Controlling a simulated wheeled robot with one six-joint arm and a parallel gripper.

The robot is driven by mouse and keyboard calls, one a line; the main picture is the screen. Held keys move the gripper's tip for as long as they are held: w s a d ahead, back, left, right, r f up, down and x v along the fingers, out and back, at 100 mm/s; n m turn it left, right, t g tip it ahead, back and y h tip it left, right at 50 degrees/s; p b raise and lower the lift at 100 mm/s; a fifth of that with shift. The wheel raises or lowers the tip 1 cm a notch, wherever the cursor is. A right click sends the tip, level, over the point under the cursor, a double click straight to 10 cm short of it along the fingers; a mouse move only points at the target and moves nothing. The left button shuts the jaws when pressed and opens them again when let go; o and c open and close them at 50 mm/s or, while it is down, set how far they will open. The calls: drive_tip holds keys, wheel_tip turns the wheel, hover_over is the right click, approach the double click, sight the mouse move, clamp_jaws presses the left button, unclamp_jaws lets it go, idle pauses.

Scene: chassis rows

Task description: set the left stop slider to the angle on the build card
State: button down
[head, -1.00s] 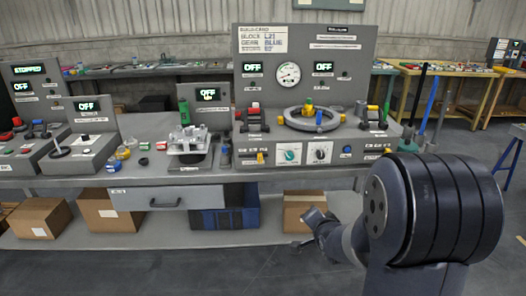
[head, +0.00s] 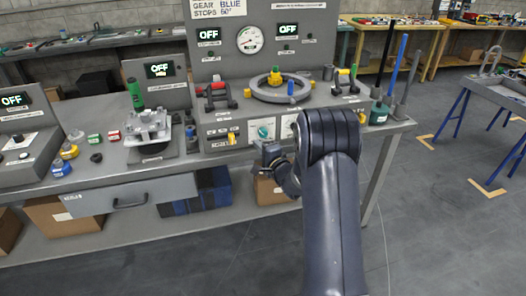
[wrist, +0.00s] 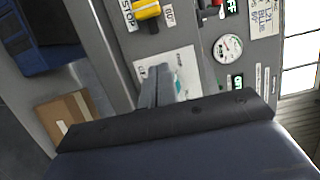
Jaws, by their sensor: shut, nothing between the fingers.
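The left stop slider is a yellow handle (head: 231,138) on the sloped front of the grey station. It also shows at the top of the wrist view (wrist: 147,10), beside a label reading STOP; its angle setting is too small to read. The build card (head: 218,8) is cut off at the top of the head view and reads GEAR BLUE, STOPS 60°. My gripper (head: 262,150) is in front of the station, to the right of the slider and apart from it. In the wrist view its fingers (wrist: 157,86) are shut and empty, in front of a white panel.
A teal knob (head: 264,132) is right of the slider, close to my gripper. Above are a grey ring (head: 281,92) with coloured parts, a red-handled clamp (head: 216,96) and a gauge (head: 249,40). A drawer (head: 128,195) and a cardboard box (head: 270,191) are below.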

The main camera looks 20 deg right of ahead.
sight(232, 138)
drive_tip(key=x, duration=0.4)
drive_tip(key=shift+w+a, duration=0.1)
drive_tip(key=shift+w, duration=0.2)
drive_tip(key=a, duration=0.2)
drive_tip(key=shift+s+a, duration=0.15)
drive_tip(key=shift+a, duration=0.8)
drive_tip(key=a+b, duration=0.2)
drive_tip(key=a, duration=0.4)
drive_tip(key=shift+a+f+b, duration=0.15)
drive_tip(key=shift+f+b, duration=0.05)
drive_tip(key=shift+b, duration=0.2)
drive_tip(key=shift+a+r, duration=0.2)
drive_tip(key=shift+a, duration=0.25)
